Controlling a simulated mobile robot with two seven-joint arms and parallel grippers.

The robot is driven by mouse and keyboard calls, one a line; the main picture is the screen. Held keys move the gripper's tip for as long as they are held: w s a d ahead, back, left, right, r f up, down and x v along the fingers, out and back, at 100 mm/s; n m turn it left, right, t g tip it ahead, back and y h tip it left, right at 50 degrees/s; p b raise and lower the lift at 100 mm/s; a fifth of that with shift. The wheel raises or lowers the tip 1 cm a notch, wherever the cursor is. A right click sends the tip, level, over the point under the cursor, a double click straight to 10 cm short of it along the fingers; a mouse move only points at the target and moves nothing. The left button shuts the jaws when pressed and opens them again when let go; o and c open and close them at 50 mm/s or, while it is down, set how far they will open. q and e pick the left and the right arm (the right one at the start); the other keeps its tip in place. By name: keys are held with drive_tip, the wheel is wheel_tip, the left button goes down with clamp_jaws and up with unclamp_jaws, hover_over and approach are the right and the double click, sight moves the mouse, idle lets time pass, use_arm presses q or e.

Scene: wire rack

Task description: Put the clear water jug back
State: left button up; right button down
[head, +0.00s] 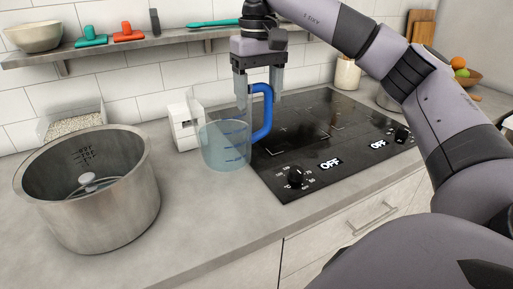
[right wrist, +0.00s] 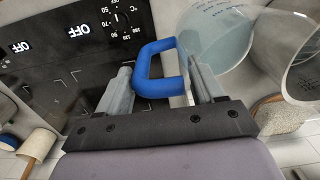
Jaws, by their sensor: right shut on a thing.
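The clear water jug (head: 222,148), bluish and see-through with a blue handle (head: 266,112), is upright at the left edge of the black hob. Whether its base touches the counter or is slightly above it, I cannot tell. My right gripper (head: 258,101) points down from above and is shut on the jug's handle. In the right wrist view the blue handle (right wrist: 160,85) is between the two fingers (right wrist: 162,90), and part of the jug's clear body (right wrist: 220,35) shows beyond. My left gripper is not in view.
A large steel pot (head: 135,195) stands left of the jug. A white device (head: 186,122) is just behind it, and a bin of grains (head: 75,122) farther left. The hob (head: 335,140) reads OFF. A wall shelf (head: 120,45) holds a bowl and utensils. The front counter is clear.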

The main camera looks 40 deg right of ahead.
wheel_tip(320, 180, down, 10)
drive_tip(key=b, duration=0.2)
drive_tip(key=shift+r, duration=0.15)
drive_tip(key=shift+c, duration=0.7)
unclamp_jaws()
drive_tip(key=shift+f, duration=0.2)
wheel_tip(320, 180, up, 12)
drive_tip(key=p, duration=0.4)
drive_tip(key=shift+r, duration=0.2)
drive_tip(key=shift+f, duration=0.1)
